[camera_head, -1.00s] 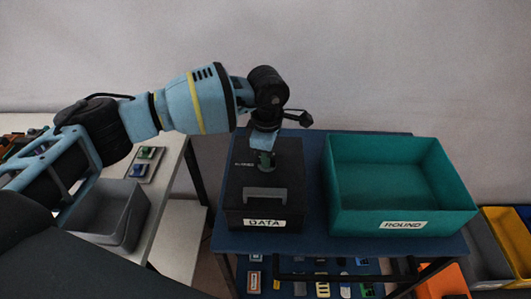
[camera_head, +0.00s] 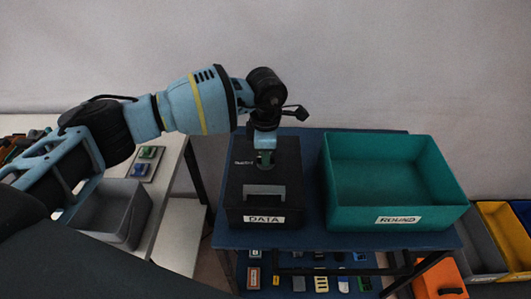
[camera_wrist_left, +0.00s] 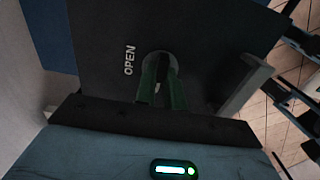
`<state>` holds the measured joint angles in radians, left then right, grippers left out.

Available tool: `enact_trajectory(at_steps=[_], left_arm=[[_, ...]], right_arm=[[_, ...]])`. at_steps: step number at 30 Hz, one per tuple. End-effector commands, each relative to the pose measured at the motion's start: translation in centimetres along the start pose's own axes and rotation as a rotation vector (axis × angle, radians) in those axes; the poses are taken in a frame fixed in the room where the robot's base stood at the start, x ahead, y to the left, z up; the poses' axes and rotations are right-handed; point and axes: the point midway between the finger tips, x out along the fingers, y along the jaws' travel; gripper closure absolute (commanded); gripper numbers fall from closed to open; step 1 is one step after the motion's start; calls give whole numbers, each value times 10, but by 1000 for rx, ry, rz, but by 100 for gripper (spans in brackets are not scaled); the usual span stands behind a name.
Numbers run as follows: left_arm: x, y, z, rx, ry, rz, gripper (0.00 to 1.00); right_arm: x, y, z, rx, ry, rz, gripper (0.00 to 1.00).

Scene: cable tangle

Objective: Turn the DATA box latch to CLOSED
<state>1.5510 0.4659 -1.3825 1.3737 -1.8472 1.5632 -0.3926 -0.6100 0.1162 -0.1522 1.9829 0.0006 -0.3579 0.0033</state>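The black DATA box (camera_head: 263,198) stands on the dark blue table, with a grey handle (camera_head: 265,190) on its lid. My left gripper (camera_head: 265,157) reaches straight down onto the lid behind the handle. In the left wrist view its two green fingers (camera_wrist_left: 162,92) stand on either side of a round grey latch (camera_wrist_left: 160,62), with a small dark gap between them. The fingers hide most of the latch, so I cannot tell whether they grip it or its exact angle. The word OPEN (camera_wrist_left: 129,61) shows on the lid beside it. My right gripper is out of view.
A teal bin (camera_head: 395,207) labelled ROUND stands right of the DATA box, with a narrow gap between. A grey bin (camera_head: 110,212) and small coloured parts are on the left table. A shelf below holds several small parts. Grey and yellow bins stand far right.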

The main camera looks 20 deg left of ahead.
Motion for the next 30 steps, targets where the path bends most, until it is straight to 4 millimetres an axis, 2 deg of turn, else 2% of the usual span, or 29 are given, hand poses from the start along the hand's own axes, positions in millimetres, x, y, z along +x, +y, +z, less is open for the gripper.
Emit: enact_trajectory(at_steps=[1,5,16,30], left_arm=[[-1,0,0,-2,-2,2,84],[-1,0,0,-1,-2,1,67],[-6,0,0,0,-2,1,67],[-71,0,0,-1,-1,1,67]], right_arm=[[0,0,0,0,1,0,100],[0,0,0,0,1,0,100],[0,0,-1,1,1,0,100],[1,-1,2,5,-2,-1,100]])
